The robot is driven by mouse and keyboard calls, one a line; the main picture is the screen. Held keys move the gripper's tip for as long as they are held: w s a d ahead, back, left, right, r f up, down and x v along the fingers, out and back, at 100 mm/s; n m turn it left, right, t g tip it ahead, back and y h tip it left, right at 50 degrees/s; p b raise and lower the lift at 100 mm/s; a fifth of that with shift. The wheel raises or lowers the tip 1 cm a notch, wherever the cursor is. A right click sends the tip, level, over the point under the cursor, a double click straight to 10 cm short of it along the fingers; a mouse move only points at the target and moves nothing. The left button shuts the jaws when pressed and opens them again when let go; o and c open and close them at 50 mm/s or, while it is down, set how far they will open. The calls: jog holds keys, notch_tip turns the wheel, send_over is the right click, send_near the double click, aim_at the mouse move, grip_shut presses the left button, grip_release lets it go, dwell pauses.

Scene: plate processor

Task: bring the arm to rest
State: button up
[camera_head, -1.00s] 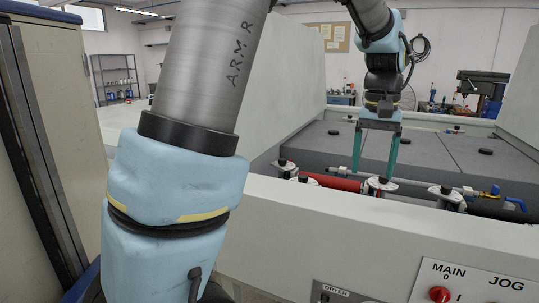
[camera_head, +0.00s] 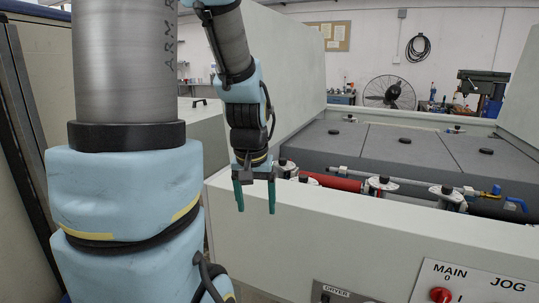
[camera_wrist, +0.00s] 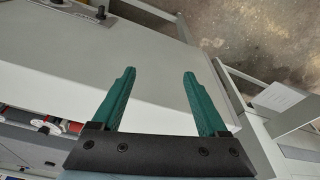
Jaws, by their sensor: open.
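My gripper (camera_head: 256,208) hangs fingers down in front of the left end of the plate processor (camera_head: 350,240). Its two green fingers are apart, with nothing between them. In the wrist view my gripper (camera_wrist: 158,85) is also open and empty, above the machine's pale casing (camera_wrist: 150,50). My arm comes down from the top of the head view, with a large part of it in the left foreground.
The processor's open top shows a red roller (camera_head: 335,182), a blue-handled valve (camera_head: 515,204) and grey covers (camera_head: 400,150). A red MAIN knob (camera_head: 441,295) is on the front panel. A tan cabinet (camera_head: 45,100) stands at the left. Concrete floor (camera_wrist: 260,35) shows beside the machine.

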jog(key=s+a+f+b, duration=0.1)
jog(key=s+f+b, duration=0.1)
jog(key=f+b, duration=0.3)
jog(key=s+a+f+b, duration=0.2)
jog(key=f+b, duration=0.3)
jog(key=f, duration=0.2)
jog(key=shift+a+f+g, duration=0.15)
jog(key=shift+a+g, duration=0.15)
jog(key=shift+o, duration=0.2)
dwell(0.5)
